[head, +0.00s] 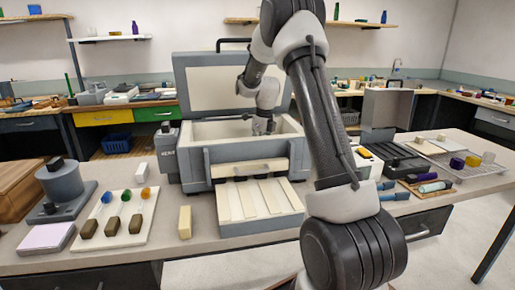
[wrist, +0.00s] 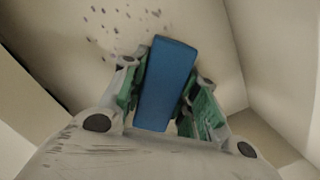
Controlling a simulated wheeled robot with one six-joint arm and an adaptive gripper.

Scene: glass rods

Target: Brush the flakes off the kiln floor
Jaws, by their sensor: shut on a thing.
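The kiln (head: 245,170) stands on the bench with its lid (head: 230,82) raised. My gripper (head: 263,126) reaches down into its chamber from above. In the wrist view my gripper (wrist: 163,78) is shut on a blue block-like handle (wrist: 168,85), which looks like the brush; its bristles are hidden. The dark flakes (wrist: 122,24) lie scattered on the pale kiln floor (wrist: 60,50), beyond and left of the handle. The flakes are hidden behind the kiln's front wall in the head view.
Pale walls of the chamber (wrist: 275,50) rise close on the right in the wrist view. A slatted tray (head: 255,222) sits at the kiln's front. A board (head: 115,235) with colored pieces lies to the left, and a wire rack (head: 468,168) to the right.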

